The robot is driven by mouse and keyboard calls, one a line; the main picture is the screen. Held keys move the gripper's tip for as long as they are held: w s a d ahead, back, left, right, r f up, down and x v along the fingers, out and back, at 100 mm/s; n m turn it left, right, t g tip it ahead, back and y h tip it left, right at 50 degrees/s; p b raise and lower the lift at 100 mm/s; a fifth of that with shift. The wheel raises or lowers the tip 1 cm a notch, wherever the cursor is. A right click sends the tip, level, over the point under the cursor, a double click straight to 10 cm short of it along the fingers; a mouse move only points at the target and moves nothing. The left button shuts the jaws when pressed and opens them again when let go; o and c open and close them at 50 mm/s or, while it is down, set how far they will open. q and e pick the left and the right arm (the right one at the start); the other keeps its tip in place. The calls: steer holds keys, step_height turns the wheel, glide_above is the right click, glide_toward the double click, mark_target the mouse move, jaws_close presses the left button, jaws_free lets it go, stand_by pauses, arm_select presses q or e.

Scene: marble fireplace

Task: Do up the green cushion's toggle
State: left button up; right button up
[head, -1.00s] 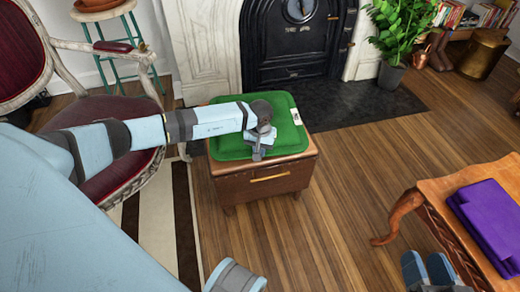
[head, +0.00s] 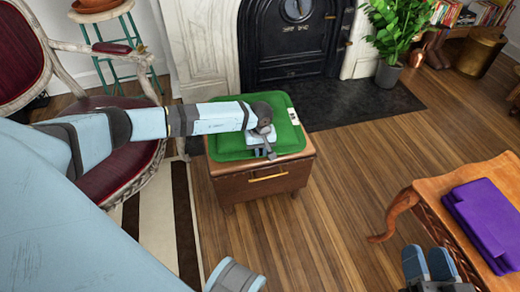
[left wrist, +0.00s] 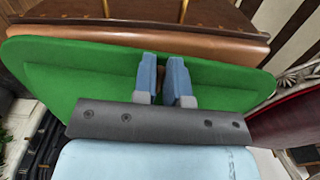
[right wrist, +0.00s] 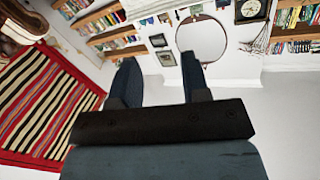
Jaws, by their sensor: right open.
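The green cushion (head: 225,147) lies on a brown leather-topped wooden chest (head: 290,180). It also shows in the left wrist view (left wrist: 75,75). A small white patch (head: 293,116) is at its right side. My left gripper (head: 269,149) is over the cushion's front right part, fingers toward its front edge. In the left wrist view its fingers (left wrist: 163,66) are close together, with a brownish sliver between them. I cannot tell whether that is the toggle or whether it is gripped. My right gripper (head: 430,262) is open and empty, away from the cushion at the lower right.
A red armchair (head: 115,180) stands left of the chest. The fireplace (head: 292,45) and its dark hearth (head: 350,103) are behind it. A wooden table (head: 420,190) with purple folded cloth (head: 485,215) is at the right. The floor between chest and table is clear.

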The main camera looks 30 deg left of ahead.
arm_select(q)
steer(key=shift+o, duration=0.8)
steer(key=shift+r, duration=0.1)
step_height(320, 180, up, 14)
steer(key=p, duration=0.4)
arm_select(e)
step_height(320, 180, up, 7)
steer(key=t, duration=0.2)
steer(key=shift+d+f+m+t, duration=0.2)
steer(key=shift+d+m+t, duration=0.1)
arm_select(q)
steer(key=shift+f, duration=0.2)
arm_select(e)
steer(key=shift+s, duration=0.15)
